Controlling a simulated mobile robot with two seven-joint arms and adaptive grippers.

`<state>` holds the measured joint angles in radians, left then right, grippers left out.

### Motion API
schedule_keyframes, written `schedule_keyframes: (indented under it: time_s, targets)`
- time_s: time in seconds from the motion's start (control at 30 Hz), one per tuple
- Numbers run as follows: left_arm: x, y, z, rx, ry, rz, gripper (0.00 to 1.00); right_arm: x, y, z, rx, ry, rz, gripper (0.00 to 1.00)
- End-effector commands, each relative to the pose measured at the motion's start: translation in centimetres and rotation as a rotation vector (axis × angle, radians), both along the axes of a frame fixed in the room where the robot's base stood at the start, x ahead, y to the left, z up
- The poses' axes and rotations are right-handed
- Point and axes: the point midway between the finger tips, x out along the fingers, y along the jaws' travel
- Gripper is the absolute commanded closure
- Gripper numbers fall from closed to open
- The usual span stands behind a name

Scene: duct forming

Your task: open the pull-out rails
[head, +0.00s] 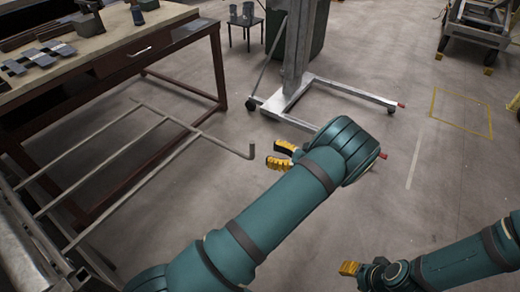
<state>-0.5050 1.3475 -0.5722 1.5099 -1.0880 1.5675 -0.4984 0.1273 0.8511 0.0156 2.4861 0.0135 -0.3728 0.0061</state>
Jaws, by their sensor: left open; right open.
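The pull-out rails (110,161) are thin grey bars at the left, reaching out over the floor from a metal frame at the lower left. A cross bar joins their far ends and finishes in a short upturned end (251,151). My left gripper (273,154), with yellow fingers, is open just right of that end. I see no contact between them, and no thing between the fingers. My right gripper (348,268) is at the bottom right, well away from the rails. Its fingers are seen nearly end-on, and no held thing shows.
A workbench (150,55) with a drawer and metal pieces stands behind the rails at upper left. A grey wheeled stand (297,85) has legs spread on the floor ahead. A cart (478,30) is at upper right.

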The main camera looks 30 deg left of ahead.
Motion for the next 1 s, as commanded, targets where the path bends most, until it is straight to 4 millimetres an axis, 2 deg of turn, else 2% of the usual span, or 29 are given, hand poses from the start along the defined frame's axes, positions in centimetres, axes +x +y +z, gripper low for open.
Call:
schedule_keyframes:
  time_s: [0.1,0.33,0.87,1.0]
  targets:
    - [0.3,-2.2,0.0,-0.001,0.0,-0.003,0.52,0.0,0.0,0.0,0.0,0.0,0.0,0.53]
    - [0.5,-4.4,0.0,0.0,0.001,-0.002,0.52,0.0,0.0,0.0,0.0,0.0,0.0,0.53]
    - [0.5,-4.6,0.0,0.0,0.001,-0.001,0.52,0.0,0.0,0.0,0.0,0.0,0.0,0.53]
    - [0.0,-4.0,-1.0,-0.045,0.007,0.015,0.52,0.0,0.0,0.0,0.0,0.0,0.0,0.53]
